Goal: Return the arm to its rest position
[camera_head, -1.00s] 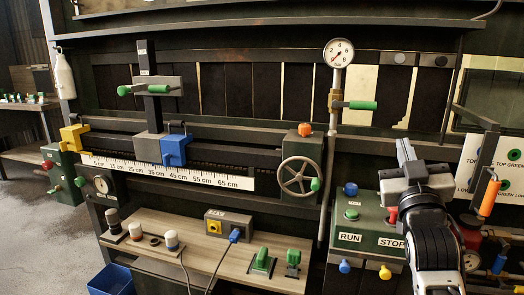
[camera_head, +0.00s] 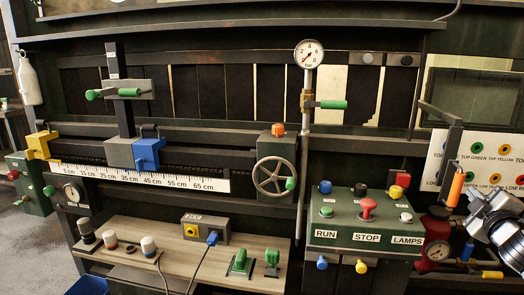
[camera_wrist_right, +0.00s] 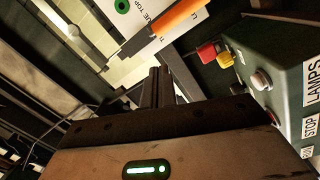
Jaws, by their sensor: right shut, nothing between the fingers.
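My right gripper (camera_head: 480,196) is at the right edge of the head view, right of the green control box (camera_head: 350,238) and in front of the white label board. It is clear of the box. In the right wrist view its fingers (camera_wrist_right: 161,86) are together with nothing between them. The control box also shows at the right of that view (camera_wrist_right: 285,75). Its top carries a red mushroom button (camera_head: 367,207), a green button (camera_head: 326,211) and several coloured knobs. My left gripper is not in the head view.
A handwheel (camera_head: 273,178), a pipe with a pressure gauge (camera_head: 309,54) and a wooden shelf (camera_head: 130,262) lie to the left. The space before the control box is clear.

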